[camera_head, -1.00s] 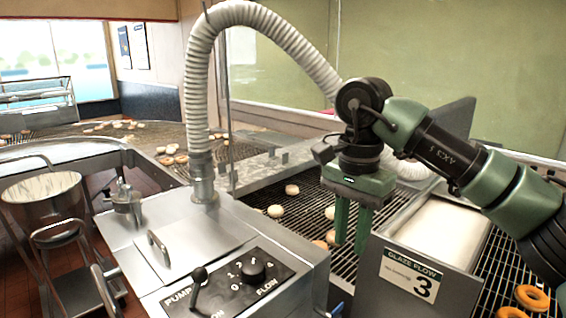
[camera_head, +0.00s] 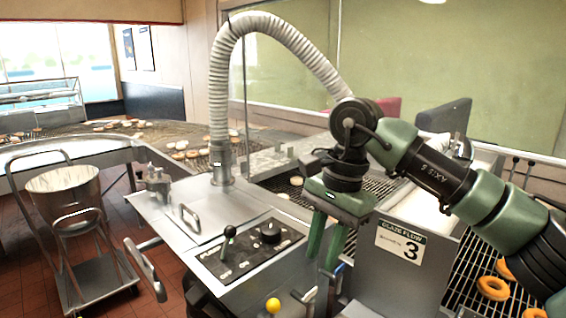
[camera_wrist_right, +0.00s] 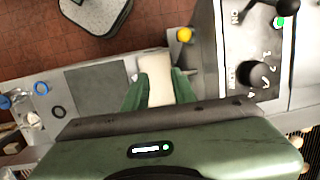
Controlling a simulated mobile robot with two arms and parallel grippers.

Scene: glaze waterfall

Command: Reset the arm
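My right arm reaches in from the right in the head view. Its green gripper (camera_head: 322,262) hangs with two separate fingers, pointing down in front of the glaze machine, left of the "Glaze Flow 3" sign (camera_head: 400,243). In the right wrist view the gripper (camera_wrist_right: 158,85) shows its fingers apart. A pale slab (camera_wrist_right: 157,70) appears between and beyond them; I cannot tell its distance, and nothing looks gripped. My left gripper is not in view.
The pump panel (camera_head: 245,250) with lever and knob is left of the gripper. A yellow ball-shaped knob (camera_head: 273,305) is below it. Ring doughnuts (camera_head: 493,288) lie on the rack at lower right. A metal pot (camera_head: 62,190) stands on a cart at left over red floor.

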